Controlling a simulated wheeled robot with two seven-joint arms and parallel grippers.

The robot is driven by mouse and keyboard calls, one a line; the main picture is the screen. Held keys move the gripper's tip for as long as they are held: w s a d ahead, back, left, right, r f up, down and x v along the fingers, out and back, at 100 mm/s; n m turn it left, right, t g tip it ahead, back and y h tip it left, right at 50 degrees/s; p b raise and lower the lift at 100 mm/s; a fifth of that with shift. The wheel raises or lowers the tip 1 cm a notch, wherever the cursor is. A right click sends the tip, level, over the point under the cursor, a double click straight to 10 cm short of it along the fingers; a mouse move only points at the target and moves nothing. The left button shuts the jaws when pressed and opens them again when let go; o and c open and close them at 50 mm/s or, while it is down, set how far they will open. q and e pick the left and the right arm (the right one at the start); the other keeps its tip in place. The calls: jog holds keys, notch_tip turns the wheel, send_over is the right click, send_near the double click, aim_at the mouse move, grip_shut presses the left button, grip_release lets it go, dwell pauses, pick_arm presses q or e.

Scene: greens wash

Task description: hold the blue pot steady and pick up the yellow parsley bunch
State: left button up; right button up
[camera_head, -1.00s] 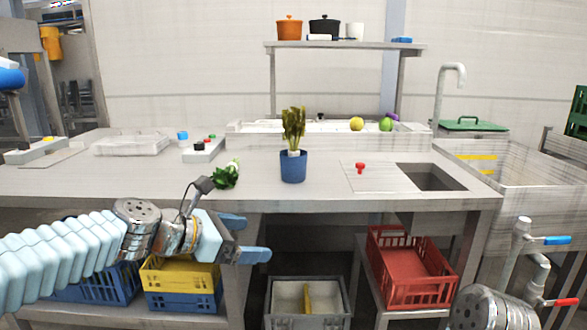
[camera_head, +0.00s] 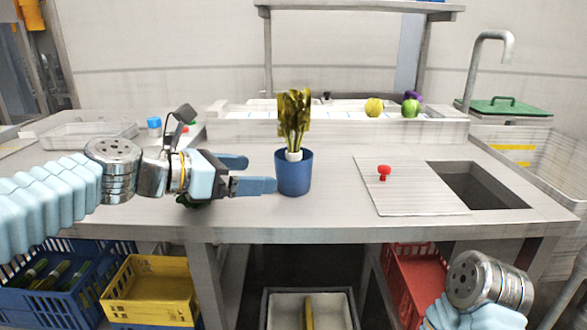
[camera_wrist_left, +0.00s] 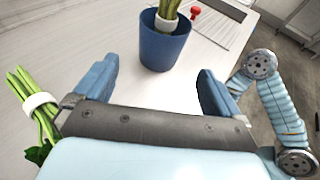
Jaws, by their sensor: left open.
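The blue pot (camera_head: 294,177) stands upright on the steel counter, and the yellow parsley bunch (camera_head: 294,118) stands in it with a white band around its stems. My left gripper (camera_head: 262,174) is open and empty just left of the pot, its fingers pointing toward it. In the left wrist view the pot (camera_wrist_left: 163,46) is beyond the gap between the open fingers (camera_wrist_left: 155,85), not between them. The parsley's top is cut off there. My right arm shows at the lower right of the head view; its gripper is out of frame.
A green bunch with a white band (camera_wrist_left: 40,101) lies beside my left gripper, mostly hidden by it in the head view. A white board (camera_head: 410,188) with a red knob (camera_head: 384,172) and a sink opening (camera_head: 475,185) are to the right. Crates sit below the counter.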

aim_at(278, 174)
pick_arm(q)
jog(key=x, duration=0.9)
jog(key=shift+f, duration=0.1)
jog(key=c, duration=0.7)
jog(key=shift+c, duration=0.2)
